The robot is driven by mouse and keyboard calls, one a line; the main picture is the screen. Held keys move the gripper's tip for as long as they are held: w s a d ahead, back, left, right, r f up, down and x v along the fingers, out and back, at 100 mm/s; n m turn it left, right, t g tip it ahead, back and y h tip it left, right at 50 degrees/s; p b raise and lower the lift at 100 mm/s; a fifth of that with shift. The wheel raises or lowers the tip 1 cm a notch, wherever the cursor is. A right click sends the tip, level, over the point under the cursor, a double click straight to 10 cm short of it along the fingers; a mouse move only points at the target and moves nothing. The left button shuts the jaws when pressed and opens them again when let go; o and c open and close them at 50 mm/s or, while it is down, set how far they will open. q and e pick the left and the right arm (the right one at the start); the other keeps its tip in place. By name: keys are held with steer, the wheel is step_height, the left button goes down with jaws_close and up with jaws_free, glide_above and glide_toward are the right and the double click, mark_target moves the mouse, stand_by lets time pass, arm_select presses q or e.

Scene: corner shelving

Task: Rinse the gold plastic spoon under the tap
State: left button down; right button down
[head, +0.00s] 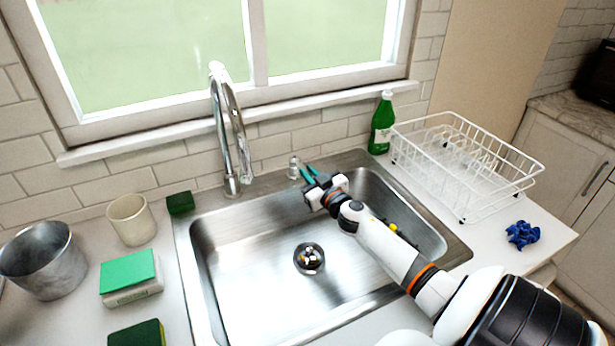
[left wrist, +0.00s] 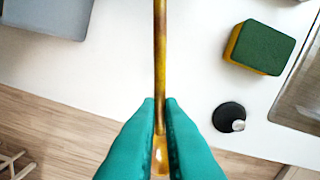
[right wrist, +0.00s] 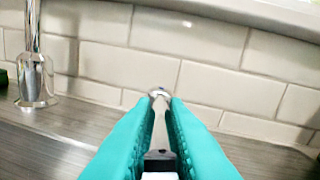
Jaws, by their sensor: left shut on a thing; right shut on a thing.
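The gold spoon (left wrist: 160,60) runs upright through the left wrist view, its lower end between the teal fingers. My left gripper (left wrist: 160,108) is shut on it, over the counter; it is outside the head view. The chrome tap (head: 230,130) stands behind the sink (head: 245,245), and its base shows in the right wrist view (right wrist: 35,75). My right gripper (head: 306,175) is at the small metal tap lever (head: 293,166) right of the spout. In the right wrist view its fingers (right wrist: 160,108) are shut on the lever (right wrist: 159,94). No water stream is visible.
A metal bucket (head: 42,258), a cream cup (head: 131,219) and several sponges (head: 130,275) are left of the sink. A green bottle (head: 382,125), white dish rack (head: 465,165) and blue cloth (head: 523,235) are right. A round black object (left wrist: 229,117) is on the counter.

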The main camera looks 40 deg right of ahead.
steer(key=shift+s+d+n+y, duration=0.1)
steer(key=shift+d+n+y, duration=0.5)
steer(key=shift+y, duration=0.5)
steer(key=shift+a, duration=0.1)
steer(key=c, duration=1.4)
jaws_free()
steer(key=shift+c, duration=0.2)
steer(key=s+a+b, duration=0.1)
steer(key=s, duration=1.1)
